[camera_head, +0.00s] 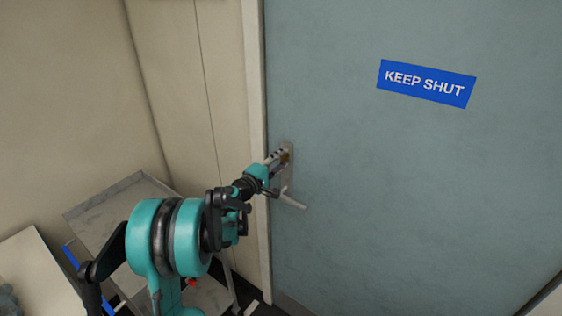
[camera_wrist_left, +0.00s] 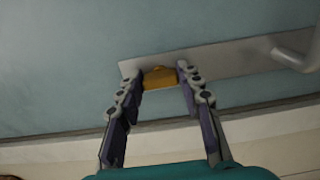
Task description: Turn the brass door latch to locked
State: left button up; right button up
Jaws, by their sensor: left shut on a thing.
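The brass latch (camera_wrist_left: 160,78) sits on a metal plate (camera_wrist_left: 230,60) on the blue-grey door (camera_head: 400,190). My left gripper (camera_head: 284,158) reaches the plate above the door handle (camera_head: 293,201). In the left wrist view my left gripper (camera_wrist_left: 163,80) is shut on the brass latch, with one finger on each side of it. In the head view the fingers mostly hide the latch. The lever handle also shows in the left wrist view (camera_wrist_left: 292,55), to the right of the latch. My right gripper is not in view.
A blue "KEEP SHUT" sign (camera_head: 427,83) is on the door. A pale door frame (camera_head: 255,110) runs along the door's left edge. A grey cart (camera_head: 105,205) stands at the left, below and behind my arm. The door's surface to the right is clear.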

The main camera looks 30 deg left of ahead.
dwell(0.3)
pick_arm(q)
jog(key=o, duration=1.2)
jog(key=shift+c, duration=0.2)
jog(key=shift+s, duration=0.1)
jog(key=s+a, duration=0.2)
jog(key=s, duration=0.9)
jog(key=shift+s, duration=0.3)
